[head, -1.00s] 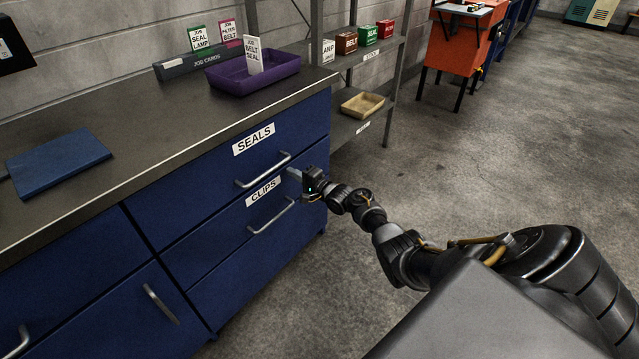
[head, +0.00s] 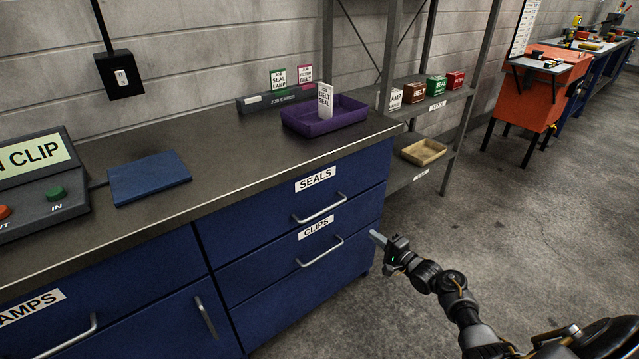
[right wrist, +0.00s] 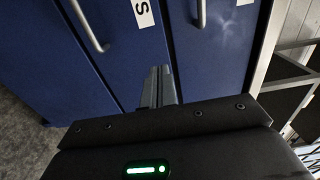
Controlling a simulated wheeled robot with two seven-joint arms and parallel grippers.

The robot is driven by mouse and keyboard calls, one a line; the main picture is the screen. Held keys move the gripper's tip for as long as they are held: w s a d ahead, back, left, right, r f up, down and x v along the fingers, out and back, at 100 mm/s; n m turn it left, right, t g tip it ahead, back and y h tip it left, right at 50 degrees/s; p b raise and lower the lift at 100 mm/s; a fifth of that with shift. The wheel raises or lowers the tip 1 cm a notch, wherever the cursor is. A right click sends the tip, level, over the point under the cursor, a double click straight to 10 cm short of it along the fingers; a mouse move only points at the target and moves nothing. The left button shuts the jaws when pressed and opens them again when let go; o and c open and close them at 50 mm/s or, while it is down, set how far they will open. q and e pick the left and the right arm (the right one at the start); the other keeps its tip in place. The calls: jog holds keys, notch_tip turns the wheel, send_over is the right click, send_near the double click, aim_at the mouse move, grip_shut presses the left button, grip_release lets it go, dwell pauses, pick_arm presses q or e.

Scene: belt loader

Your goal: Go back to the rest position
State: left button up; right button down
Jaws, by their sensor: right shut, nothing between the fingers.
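My right gripper (head: 378,239) is shut and empty in the head view, in front of the right end of the blue cabinet, apart from the drawer handles. In the right wrist view its closed fingers (right wrist: 160,86) point toward the blue drawer fronts. The SEALS drawer (head: 283,209) and the CLIPS drawer (head: 275,262) below it are both shut. My left gripper is in neither view.
The worktop (head: 228,152) holds a purple tray (head: 345,118) with a BELT SEAL card, a blue pad (head: 148,178) and a button console (head: 45,190). Shelves (head: 415,172) with small boxes stand right of the cabinet. Grey floor (head: 500,215) is open at right.

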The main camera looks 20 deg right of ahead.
jog(key=s+a+f+n+g+h+p, duration=0.1)
jog(key=s+a+f+n+g+p, duration=0.3)
jog(key=s+f, duration=0.7)
jog(key=s+a+f+n+g+h+p, duration=0.1)
jog(key=s+a+f+n+g+p, duration=0.35)
jog(key=s+f, duration=0.65)
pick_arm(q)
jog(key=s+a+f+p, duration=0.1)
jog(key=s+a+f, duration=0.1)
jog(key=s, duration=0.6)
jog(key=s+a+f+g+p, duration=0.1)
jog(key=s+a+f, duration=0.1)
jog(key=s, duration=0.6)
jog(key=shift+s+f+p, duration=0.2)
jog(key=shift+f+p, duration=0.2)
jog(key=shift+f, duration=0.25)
pick_arm(e)
jog(key=s+a+f+n+g, duration=0.2)
jog(key=s+f+n, duration=0.1)
jog(key=s, duration=0.7)
jog(key=s+a+f+n+g+h, duration=0.1)
jog(key=s+a+f+n+g, duration=0.2)
jog(key=s, duration=0.8)
jog(key=s+a+f+n+g+h, duration=0.1)
jog(key=s+a+f+n+g, duration=0.2)
jog(key=s, duration=0.7)
jog(key=shift+s+a+f, duration=0.25)
jog(key=shift+s+f, duration=0.1)
jog(key=shift+n, duration=0.25)
